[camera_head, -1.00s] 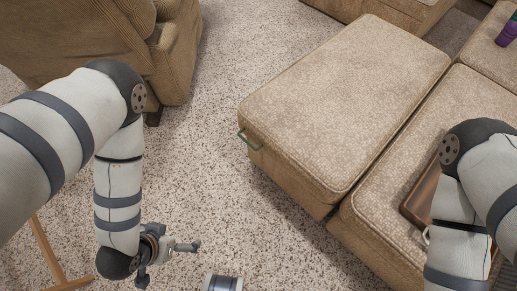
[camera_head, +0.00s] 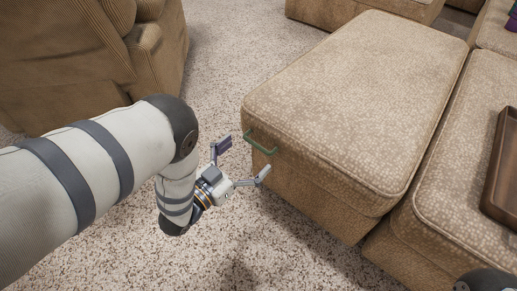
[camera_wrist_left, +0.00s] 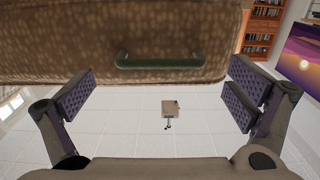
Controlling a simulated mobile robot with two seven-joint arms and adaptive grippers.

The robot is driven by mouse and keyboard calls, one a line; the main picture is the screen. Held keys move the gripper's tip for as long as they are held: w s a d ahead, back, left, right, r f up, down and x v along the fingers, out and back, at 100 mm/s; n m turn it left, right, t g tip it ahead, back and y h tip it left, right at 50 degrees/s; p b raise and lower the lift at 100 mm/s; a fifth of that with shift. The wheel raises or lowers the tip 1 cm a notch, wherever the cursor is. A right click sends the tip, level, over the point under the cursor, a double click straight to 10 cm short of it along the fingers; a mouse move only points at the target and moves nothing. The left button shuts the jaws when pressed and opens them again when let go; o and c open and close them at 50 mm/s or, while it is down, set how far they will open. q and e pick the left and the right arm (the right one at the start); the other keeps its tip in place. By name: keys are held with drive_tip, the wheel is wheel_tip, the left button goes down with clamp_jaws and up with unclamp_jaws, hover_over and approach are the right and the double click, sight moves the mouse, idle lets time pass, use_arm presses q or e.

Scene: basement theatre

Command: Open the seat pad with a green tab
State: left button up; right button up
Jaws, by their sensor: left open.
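The seat pad (camera_head: 350,90) is a tan, patterned cushion lying closed on a brown ottoman base (camera_head: 310,185). A green tab (camera_head: 260,143) sticks out from its near left edge as a thin loop. It also shows in the left wrist view as a dark green bar (camera_wrist_left: 160,61) at the top centre, between the finger lines. My left gripper (camera_head: 243,158) is open and empty, a short way in front of the tab, with its fingers spread to either side. It appears apart from the tab. My right gripper is not in view; a dark part of my right arm shows at the bottom right.
A second matching cushion (camera_head: 472,150) sits to the right, with a brown wooden tray (camera_head: 503,175) on it. A corduroy armchair (camera_head: 90,60) stands at the upper left. Speckled carpet (camera_head: 225,60) between armchair and ottoman is free.

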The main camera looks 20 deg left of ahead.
sight(257, 146)
use_arm(q)
drive_tip(key=b+x, duration=0.1)
drive_tip(key=x, duration=0.3)
